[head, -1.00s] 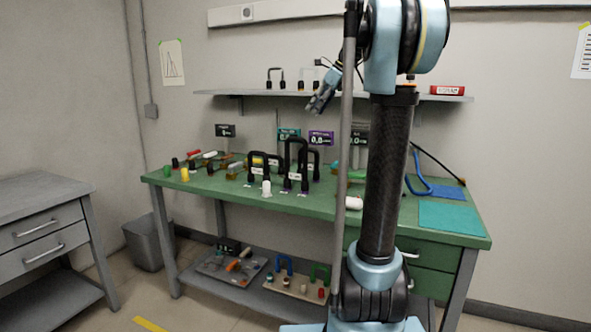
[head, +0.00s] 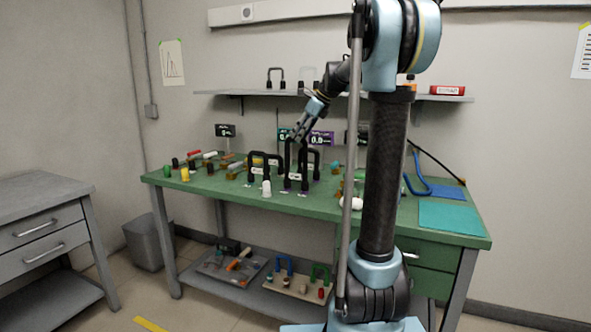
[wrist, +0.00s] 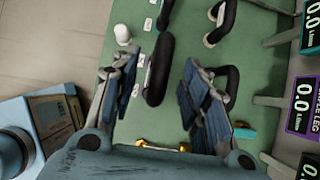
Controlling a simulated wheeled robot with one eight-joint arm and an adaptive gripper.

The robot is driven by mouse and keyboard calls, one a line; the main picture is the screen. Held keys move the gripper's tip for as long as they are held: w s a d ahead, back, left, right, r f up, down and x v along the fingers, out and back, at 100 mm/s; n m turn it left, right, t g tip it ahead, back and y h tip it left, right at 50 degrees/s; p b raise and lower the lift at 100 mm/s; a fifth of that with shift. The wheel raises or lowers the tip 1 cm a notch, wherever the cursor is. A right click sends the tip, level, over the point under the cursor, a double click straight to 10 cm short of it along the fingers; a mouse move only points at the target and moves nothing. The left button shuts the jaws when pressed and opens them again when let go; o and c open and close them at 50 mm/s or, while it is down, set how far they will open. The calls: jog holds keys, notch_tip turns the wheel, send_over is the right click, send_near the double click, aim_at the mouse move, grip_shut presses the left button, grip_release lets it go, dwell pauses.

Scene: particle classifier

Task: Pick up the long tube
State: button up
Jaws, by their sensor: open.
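The long tube, taken to be the tallest black U-shaped tube (head: 305,170), stands upright near the front middle of the green workbench. It also shows from above in the wrist view (wrist: 157,72) as a dark rounded bar. My gripper (head: 298,133) is open and points down, close to the top of this tube in the head view. In the wrist view my two fingers (wrist: 158,82) lie to either side of the bar, with visible gaps. Contact is not visible, and the exact height between fingers and tube is hard to tell.
Shorter black U tubes (head: 256,165) stand close beside the tall one. A white knob (head: 266,188) stands in front. Small display screens (wrist: 305,95) stand behind. A shelf (head: 225,93) runs along the wall above. A teal mat (head: 450,217) lies at the bench's right.

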jog(key=shift+x, duration=1.9)
jog(key=shift+w, duration=0.15)
grip_shut()
jog(key=shift+r, duration=0.15)
